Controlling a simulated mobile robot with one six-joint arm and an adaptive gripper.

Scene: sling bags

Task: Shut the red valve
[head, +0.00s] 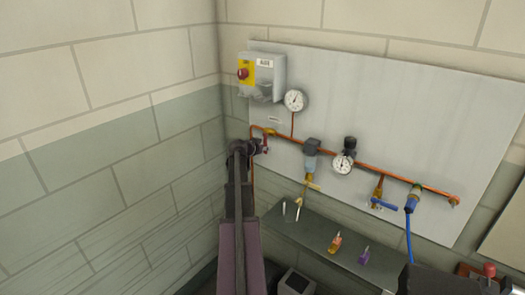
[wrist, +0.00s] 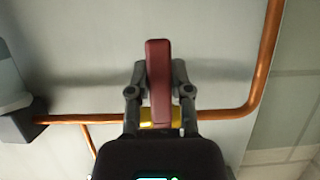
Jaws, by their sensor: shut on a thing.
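The red valve's lever (wrist: 158,80) stands upright in the middle of the wrist view, between the two fingers of my gripper (wrist: 158,85). The fingers are shut on it from both sides. The lever lies across the horizontal copper pipe, and part of the yellow brass valve body (wrist: 158,117) shows behind its lower end. In the head view my gripper (head: 258,146) is at the left end of the pipe, by the red lever (head: 266,143). The brass body (head: 270,131) shows just above it. My arm partly hides this spot.
The copper pipe (head: 340,170) runs right along a grey panel, past a grey-blue unit (head: 311,150), gauges (head: 295,100) (head: 342,163) and a blue-handled valve (head: 380,203). A switch box (head: 265,77) hangs above. A wall is close on the left.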

